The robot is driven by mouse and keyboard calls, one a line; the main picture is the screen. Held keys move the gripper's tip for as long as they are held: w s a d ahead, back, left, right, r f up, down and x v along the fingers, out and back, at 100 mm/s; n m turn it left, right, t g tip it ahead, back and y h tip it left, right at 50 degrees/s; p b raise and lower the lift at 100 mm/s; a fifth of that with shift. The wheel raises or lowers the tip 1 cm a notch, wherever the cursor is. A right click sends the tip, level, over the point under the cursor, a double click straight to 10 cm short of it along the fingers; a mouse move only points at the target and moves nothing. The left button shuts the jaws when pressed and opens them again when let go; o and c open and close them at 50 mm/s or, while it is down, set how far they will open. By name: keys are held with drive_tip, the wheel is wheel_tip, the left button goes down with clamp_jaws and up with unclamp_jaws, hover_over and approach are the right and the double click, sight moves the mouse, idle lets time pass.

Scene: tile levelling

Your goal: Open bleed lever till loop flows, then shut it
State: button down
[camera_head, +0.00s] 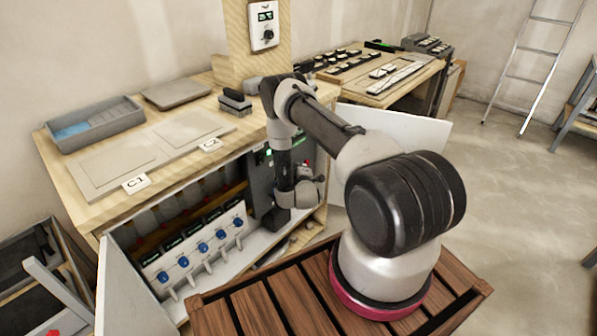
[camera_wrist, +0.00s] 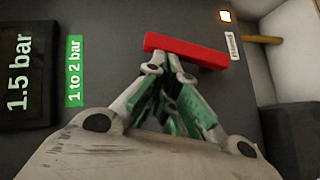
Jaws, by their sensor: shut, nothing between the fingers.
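In the wrist view a red bar-shaped lever (camera_wrist: 190,51) lies across, slightly tilted, on a dark grey panel (camera_wrist: 118,18). My gripper (camera_wrist: 168,62) is shut and empty, its fingertips right at the lever's near side. I cannot tell whether they touch it. Left of it a dark display (camera_wrist: 22,75) reads 1.5 bar, beside a green label (camera_wrist: 74,70) reading 1 to 2 bar. In the head view my arm reaches down to the grey unit (camera_head: 262,178) in the open cabinet, and my fingers are hidden there.
A small lit lamp (camera_wrist: 225,16) and a brass-coloured rod (camera_wrist: 262,39) are right of the lever. In the head view, several blue knobs (camera_head: 203,248) sit on a white manifold left of my arm. Open cabinet doors (camera_head: 122,290) stand at both sides; the bench top (camera_head: 100,205) is above.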

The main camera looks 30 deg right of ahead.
drive_tip(key=d, duration=0.1)
drive_tip(key=d+m+g+y, duration=0.1)
drive_tip(key=w+d+m+g+y, duration=0.1)
drive_tip(key=shift+d+r, duration=0.15)
drive_tip(key=shift+r, duration=0.1)
drive_tip(key=shift+w+d+f+m+g+y, duration=0.35)
drive_tip(key=shift+d+f+m+g+y, duration=0.2)
drive_tip(key=shift+d+y, duration=0.35)
drive_tip(key=shift+w+d+f+m+g+y, duration=0.4)
drive_tip(key=shift+d+f+m+y, duration=0.25)
drive_tip(key=shift+d+y, duration=0.2)
drive_tip(key=shift+w+d+f+m+g+y, duration=0.3)
drive_tip(key=shift+d+f+m+g+y, duration=0.3)
drive_tip(key=shift+d+y, duration=0.3)
drive_tip(key=shift+f, duration=0.1)
